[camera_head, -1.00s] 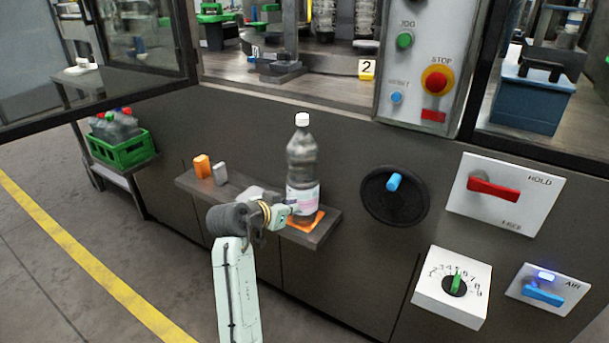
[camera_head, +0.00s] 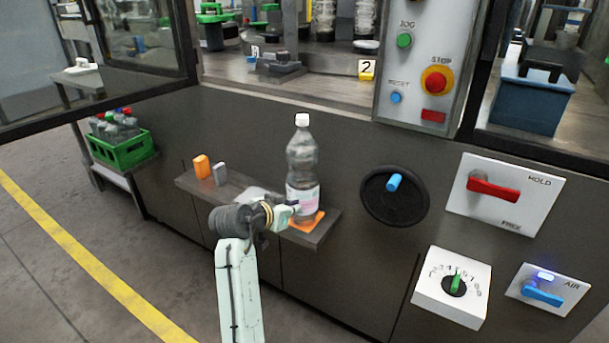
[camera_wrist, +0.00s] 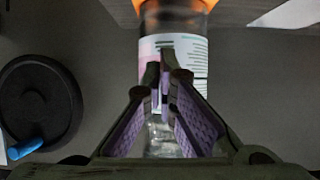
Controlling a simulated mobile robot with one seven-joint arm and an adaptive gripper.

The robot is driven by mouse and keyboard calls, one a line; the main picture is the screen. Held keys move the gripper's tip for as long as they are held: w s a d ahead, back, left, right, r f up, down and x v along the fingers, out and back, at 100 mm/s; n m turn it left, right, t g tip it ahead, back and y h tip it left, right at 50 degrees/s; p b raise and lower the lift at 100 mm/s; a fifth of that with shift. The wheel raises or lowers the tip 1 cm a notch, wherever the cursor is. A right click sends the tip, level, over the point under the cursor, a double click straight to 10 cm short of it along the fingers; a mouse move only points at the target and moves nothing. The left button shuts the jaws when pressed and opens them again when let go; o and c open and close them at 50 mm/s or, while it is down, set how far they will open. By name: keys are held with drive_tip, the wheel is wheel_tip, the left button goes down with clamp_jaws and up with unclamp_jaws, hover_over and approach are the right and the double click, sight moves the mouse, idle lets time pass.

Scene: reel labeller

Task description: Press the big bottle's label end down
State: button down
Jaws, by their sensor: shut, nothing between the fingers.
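The big bottle (camera_head: 301,160) stands upright on an orange pad (camera_head: 311,221) at the right end of a small shelf. It is clear with a white cap, and a white and pink label (camera_head: 304,198) wraps its lower part. In the wrist view the label (camera_wrist: 190,50) lies right beyond my fingertips. My gripper (camera_head: 294,209) is shut with nothing between its fingers, at the label's left front in the head view. In the wrist view my gripper (camera_wrist: 165,75) overlaps the label; I cannot tell whether the tips touch it. The label's end is hard to make out.
The shelf (camera_head: 240,185) also carries an orange block (camera_head: 201,166) and a grey block (camera_head: 220,174). A black handwheel (camera_head: 385,205) with a blue knob is to the bottle's right. A green crate (camera_head: 125,149) of bottles stands at the far left.

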drive_tip(key=shift+s+d, duration=0.15)
drive_tip(key=shift+d, duration=0.1)
idle(0.3)
drive_tip(key=s+a, duration=0.3)
drive_tip(key=s, duration=0.2)
drive_tip(key=shift+a+p, duration=0.3)
idle(0.6)
